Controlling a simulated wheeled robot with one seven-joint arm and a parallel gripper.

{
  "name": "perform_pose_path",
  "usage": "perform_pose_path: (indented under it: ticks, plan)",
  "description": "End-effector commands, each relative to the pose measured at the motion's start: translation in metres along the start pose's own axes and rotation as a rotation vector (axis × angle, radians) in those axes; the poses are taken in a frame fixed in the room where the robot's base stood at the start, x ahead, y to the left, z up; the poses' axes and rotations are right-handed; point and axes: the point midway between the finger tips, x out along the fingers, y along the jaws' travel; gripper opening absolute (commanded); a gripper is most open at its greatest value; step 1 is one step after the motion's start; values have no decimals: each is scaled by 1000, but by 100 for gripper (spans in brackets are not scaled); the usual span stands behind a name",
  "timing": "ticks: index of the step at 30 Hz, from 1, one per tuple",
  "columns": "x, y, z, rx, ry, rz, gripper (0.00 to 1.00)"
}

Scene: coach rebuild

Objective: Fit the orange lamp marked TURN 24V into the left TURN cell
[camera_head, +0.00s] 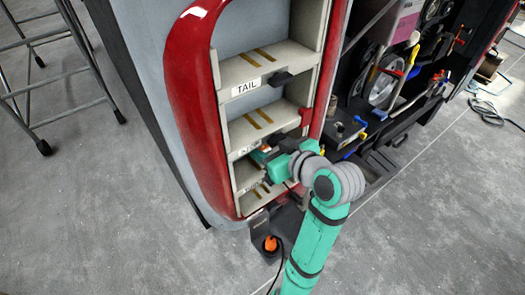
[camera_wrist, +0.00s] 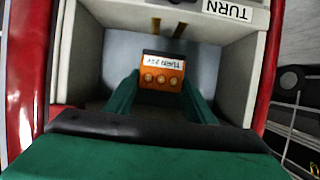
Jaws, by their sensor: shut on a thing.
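The orange lamp (camera_wrist: 161,84) has a white TURN 24V label and a row of round lights on its face. My gripper (camera_head: 264,154) is shut on it, with one green finger on each side in the wrist view. The lamp is in front of a pale cell (camera_wrist: 112,52) with two brown slots in its ledge. A white TURN label (camera_wrist: 228,10) is on that ledge's edge, upside down in the wrist view. In the head view my gripper reaches into the lower part of the rack and mostly hides the lamp. I cannot tell whether the lamp touches the cell.
The shelf labelled TAIL (camera_head: 246,87) is higher in the red-framed rack (camera_head: 190,60). Dark clips (camera_head: 280,79) stick out from the rack. A dark bracket with an orange item (camera_head: 270,243) is below. Tools and clamps (camera_head: 395,75) crowd the right. A metal stand is at the left.

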Motion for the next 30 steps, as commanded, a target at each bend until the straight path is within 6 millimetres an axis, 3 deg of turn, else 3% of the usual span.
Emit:
perform_pose_path:
  ticks: [11,23,24,26,30]
  plan:
    - [14,-1,31,2,-1,-1,25]
    - [15,0,35,0,0,1,25]
    - [16,0,35,0,0,1,54]
    - [16,0,35,0,0,0,68]
    - [16,0,35,0,0,0,68]
